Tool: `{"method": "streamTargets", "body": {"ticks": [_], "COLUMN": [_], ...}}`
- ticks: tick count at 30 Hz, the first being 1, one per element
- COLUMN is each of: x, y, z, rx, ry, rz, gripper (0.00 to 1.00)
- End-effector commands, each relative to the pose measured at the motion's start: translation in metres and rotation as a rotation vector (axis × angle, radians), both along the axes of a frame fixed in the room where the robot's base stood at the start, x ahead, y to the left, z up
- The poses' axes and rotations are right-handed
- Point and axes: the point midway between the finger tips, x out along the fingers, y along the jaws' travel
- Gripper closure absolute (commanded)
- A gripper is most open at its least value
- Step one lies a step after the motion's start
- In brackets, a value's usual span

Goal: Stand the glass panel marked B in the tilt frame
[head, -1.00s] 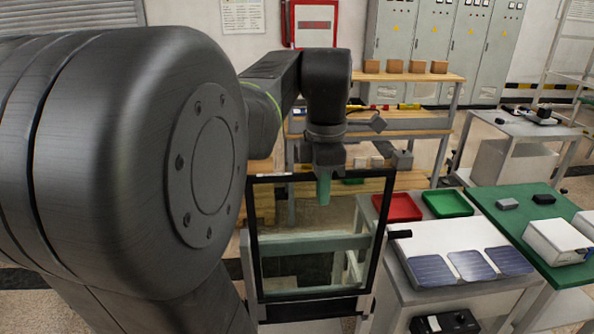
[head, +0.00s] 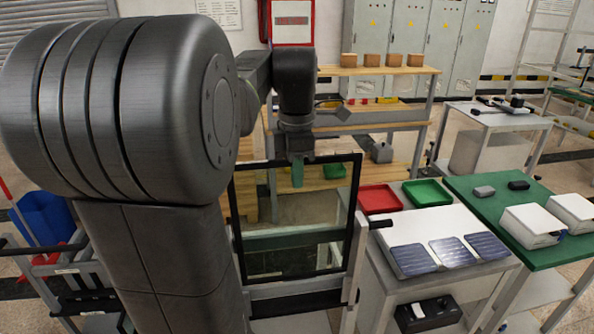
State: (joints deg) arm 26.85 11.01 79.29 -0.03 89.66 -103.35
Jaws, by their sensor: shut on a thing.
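A black-edged glass panel (head: 295,222) stands nearly upright in the middle of the head view. My gripper (head: 297,172) is shut on the panel's top edge, with its green fingertips overlapping the glass. A grey metal frame (head: 300,300) with a dark rail shows below and behind the panel's lower edge; it appears to be the tilt frame. I cannot tell whether the panel's bottom edge rests in it. No letter B is readable on the panel. My arm hides the area to the left.
A white-topped table (head: 440,228) with a red tray (head: 378,199), a green tray (head: 427,193) and solar cells (head: 452,251) stands close on the right. A green-topped table (head: 480,196) is beyond it. A wooden bench (head: 395,118) stands behind. A blue bin (head: 42,218) is at left.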

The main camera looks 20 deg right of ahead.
Motion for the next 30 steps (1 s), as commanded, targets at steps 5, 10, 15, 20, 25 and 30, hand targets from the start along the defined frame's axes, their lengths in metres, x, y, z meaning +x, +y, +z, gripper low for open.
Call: {"method": "streamTargets", "body": {"ticks": [5,10,15,20,25,30], "x": [0.000,0.000,0.000,0.000,0.000,0.000], "y": [0.000,0.000,0.000,0.000,0.000,0.000], "z": [-0.017,-0.035,-0.054,-0.070,-0.085,-0.094], "rx": [-0.001,-0.001,-0.001,-0.001,-0.001,-0.001], "ry": [0.000,-0.001,0.000,-0.001,-0.001,-0.001], "rz": [0.000,0.000,0.000,0.000,0.000,0.000], "gripper": [1.00,1.00,1.00,1.00,1.00,1.00]}}
